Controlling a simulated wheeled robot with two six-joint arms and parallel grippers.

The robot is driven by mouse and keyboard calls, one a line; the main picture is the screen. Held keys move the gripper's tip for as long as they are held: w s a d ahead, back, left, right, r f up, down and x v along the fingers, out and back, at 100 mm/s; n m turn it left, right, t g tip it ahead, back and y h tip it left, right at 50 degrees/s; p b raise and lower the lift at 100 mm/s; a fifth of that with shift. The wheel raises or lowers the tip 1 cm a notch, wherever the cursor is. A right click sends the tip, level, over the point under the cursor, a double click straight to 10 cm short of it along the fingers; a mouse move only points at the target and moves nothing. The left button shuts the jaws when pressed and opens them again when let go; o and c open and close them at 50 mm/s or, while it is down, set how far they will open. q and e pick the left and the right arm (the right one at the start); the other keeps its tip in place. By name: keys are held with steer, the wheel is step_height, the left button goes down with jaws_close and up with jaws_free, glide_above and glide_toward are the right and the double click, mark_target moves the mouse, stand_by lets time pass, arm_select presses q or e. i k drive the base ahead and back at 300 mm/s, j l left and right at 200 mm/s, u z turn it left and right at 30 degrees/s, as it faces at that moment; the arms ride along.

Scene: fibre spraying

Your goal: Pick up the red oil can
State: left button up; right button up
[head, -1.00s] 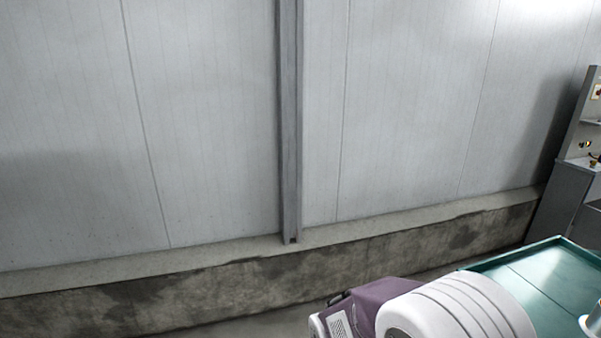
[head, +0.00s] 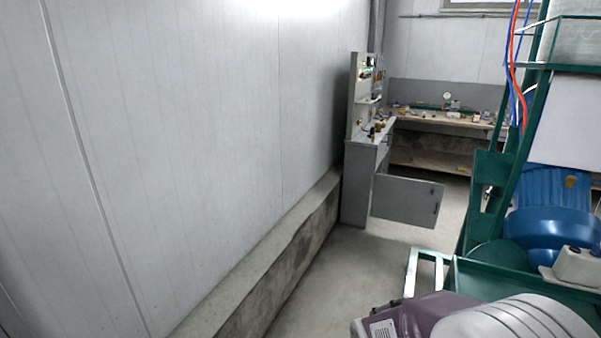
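I cannot make out the red oil can. Small items stand on the grey cabinet (head: 357,200) and on the workbench (head: 440,120) behind it, but they are too small to tell apart. Neither of my grippers shows in the head view.
Green machinery (head: 490,180) with a blue drum-like part (head: 548,210) and red and blue hoses (head: 517,70) fills the right. A purple and white housing (head: 420,318) is at the bottom right. A wall with a low concrete ledge (head: 270,265) runs along the left. Clear floor (head: 350,270) lies between.

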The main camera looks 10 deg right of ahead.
mark_target(476, 116)
steer(key=i+l+z, duration=0.2)
steer(key=i, duration=0.35)
steer(key=i+l+z, duration=0.25)
steer(key=i, duration=0.35)
steer(key=i+j+z, duration=0.2)
steer(key=i, duration=0.35)
steer(key=i+z, duration=0.2)
steer(key=i, duration=0.4)
steer(key=i+j+z, duration=0.2)
steer(key=i, duration=0.4)
steer(key=i+j+z, duration=0.25)
steer(key=i, duration=0.3)
steer(key=i+j+z, duration=0.2)
steer(key=i, duration=0.35)
steer(key=i+j+z, duration=0.2)
steer(key=i, duration=0.35)
steer(key=l, duration=0.1)
